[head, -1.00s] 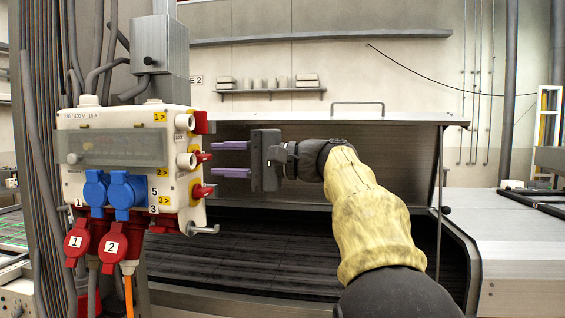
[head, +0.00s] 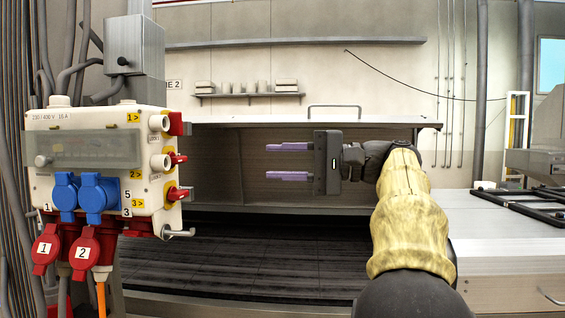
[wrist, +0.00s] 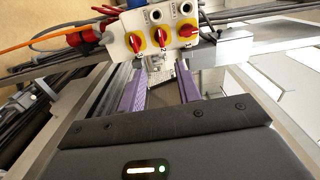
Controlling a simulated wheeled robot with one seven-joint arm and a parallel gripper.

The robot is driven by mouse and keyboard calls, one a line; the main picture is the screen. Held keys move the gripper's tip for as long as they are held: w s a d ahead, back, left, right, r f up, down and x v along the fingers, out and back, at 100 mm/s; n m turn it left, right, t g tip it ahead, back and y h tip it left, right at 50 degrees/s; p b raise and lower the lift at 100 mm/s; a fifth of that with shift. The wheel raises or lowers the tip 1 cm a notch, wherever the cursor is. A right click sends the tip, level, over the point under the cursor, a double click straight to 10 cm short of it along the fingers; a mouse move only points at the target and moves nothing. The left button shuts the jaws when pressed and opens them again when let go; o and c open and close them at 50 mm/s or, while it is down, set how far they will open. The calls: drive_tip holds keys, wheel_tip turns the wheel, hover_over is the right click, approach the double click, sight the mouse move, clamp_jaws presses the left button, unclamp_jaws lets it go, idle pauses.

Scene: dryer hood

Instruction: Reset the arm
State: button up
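My gripper (head: 288,163) is in front of the open dryer hood, with its two purple fingers pointing left. The fingers are parallel, apart and empty, and they also show in the wrist view (wrist: 160,90). The power box (head: 95,160), with red rotary switches (head: 178,194) on its right side, stands to the left of the fingertips with a clear gap between. In the wrist view the red-and-yellow switches (wrist: 160,40) lie beyond the fingertips. My arm comes in from the lower right in a yellowish sleeve.
The dryer hood (head: 390,121) is raised over a dark belt bed (head: 250,255). Blue and red plugs (head: 98,198) with hanging cables sit at the box's lower front. A metal side table (head: 500,237) is at the right. A wall shelf (head: 250,95) is behind.

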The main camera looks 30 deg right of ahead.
drive_tip(key=shift+w, duration=0.1)
idle(0.3)
drive_tip(key=w+a+f+m+g+h+p, duration=0.1)
drive_tip(key=w+a+f+h+p, duration=0.1)
drive_tip(key=f, duration=0.5)
drive_tip(key=w+a+f+m+g+h+p, duration=0.1)
drive_tip(key=w+a+f+m+h+p, duration=0.15)
drive_tip(key=f, duration=0.55)
drive_tip(key=w+a+f+m+g+h+p, duration=0.1)
drive_tip(key=w+a+f+g+h, duration=0.15)
drive_tip(key=f, duration=0.45)
drive_tip(key=s+a+f+n+g+h+p, duration=0.1)
drive_tip(key=s+a+f+n+h+p, duration=0.1)
drive_tip(key=s+f+n, duration=0.3)
drive_tip(key=s+a+f+n+g+h+p, duration=0.2)
drive_tip(key=s+a+f+n+h, duration=0.3)
drive_tip(key=s+f, duration=0.7)
wheel_tip(320, 180, down, 3)
drive_tip(key=shift+a+r+n+h+p, duration=0.1)
drive_tip(key=shift+a+n+h+p, duration=0.2)
drive_tip(key=shift+n+p, duration=0.5)
drive_tip(key=shift+o, duration=0.3)
drive_tip(key=shift+s+g, duration=0.1)
drive_tip(key=shift+g, duration=0.15)
